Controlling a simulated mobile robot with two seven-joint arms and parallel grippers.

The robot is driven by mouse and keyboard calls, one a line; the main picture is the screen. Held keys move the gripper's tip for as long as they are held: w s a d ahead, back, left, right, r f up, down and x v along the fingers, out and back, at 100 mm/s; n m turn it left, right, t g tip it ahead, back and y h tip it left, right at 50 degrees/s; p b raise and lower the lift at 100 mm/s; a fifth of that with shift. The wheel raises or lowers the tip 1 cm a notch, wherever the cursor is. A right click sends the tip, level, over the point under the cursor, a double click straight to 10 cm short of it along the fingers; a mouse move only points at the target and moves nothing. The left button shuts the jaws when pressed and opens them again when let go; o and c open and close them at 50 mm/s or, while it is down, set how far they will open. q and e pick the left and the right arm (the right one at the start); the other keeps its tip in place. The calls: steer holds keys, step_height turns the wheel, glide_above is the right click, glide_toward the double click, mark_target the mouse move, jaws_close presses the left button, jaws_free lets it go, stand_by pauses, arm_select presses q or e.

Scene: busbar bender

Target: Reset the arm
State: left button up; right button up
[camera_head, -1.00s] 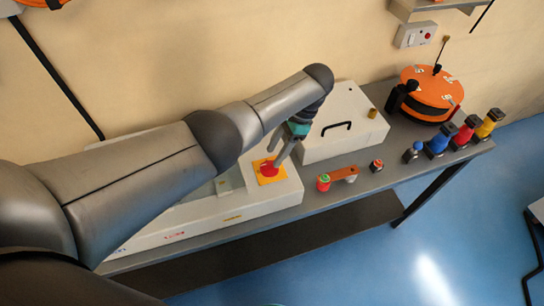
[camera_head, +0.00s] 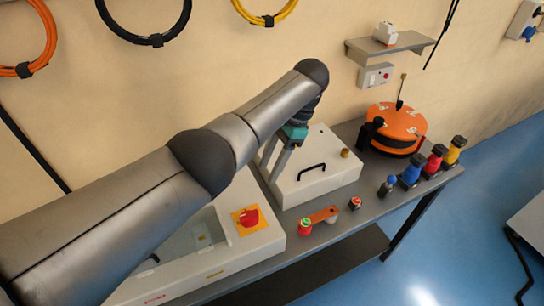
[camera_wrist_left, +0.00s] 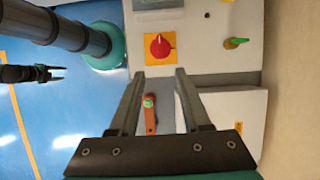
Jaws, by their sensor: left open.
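My left gripper (camera_head: 276,156) is raised beside the white box, with its teal wrist above it. In the left wrist view its two fingers (camera_wrist_left: 160,72) are spread with nothing between them. The red knob on a yellow plate (camera_head: 249,217) sits on the long white machine (camera_head: 220,275), apart from the gripper. It also shows beyond the fingertips in the left wrist view (camera_wrist_left: 159,45). A small dark two-pronged gripper (camera_wrist_left: 52,73), seemingly my right one, is at the left of that view; its jaw state is too small to tell.
A wall shelf (camera_head: 390,46) hangs above.

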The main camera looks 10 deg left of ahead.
arm_select(q)
steer(key=s+d+f+n+t+h, duration=0.1)
steer(key=s+d+f+h, duration=0.1)
steer(key=s+f, duration=0.45)
steer(key=s+d+f+n+t+h, duration=0.1)
steer(key=s+d+f+n+h, duration=0.15)
steer(key=s+f, duration=0.35)
steer(key=s+a+r+n+t, duration=0.4)
steer(key=s+a+n, duration=0.2)
steer(key=s+a, duration=0.75)
steer(key=s+f+g+b, duration=0.2)
steer(key=f+b, duration=0.7)
steer(key=f, duration=2.3)
steer(key=s+a+f+b, duration=0.1)
steer(key=s+f+b, duration=0.3)
steer(key=s+f, duration=0.4)
steer(key=s+a+f+b, duration=0.1)
steer(key=s+f+b, duration=0.3)
steer(key=s+f, duration=0.4)
step_height(320, 180, down, 5)
steer(key=shift+a+f+m+y, duration=0.2)
steer(key=shift+m+y, duration=0.15)
steer(key=shift+m, duration=0.1)
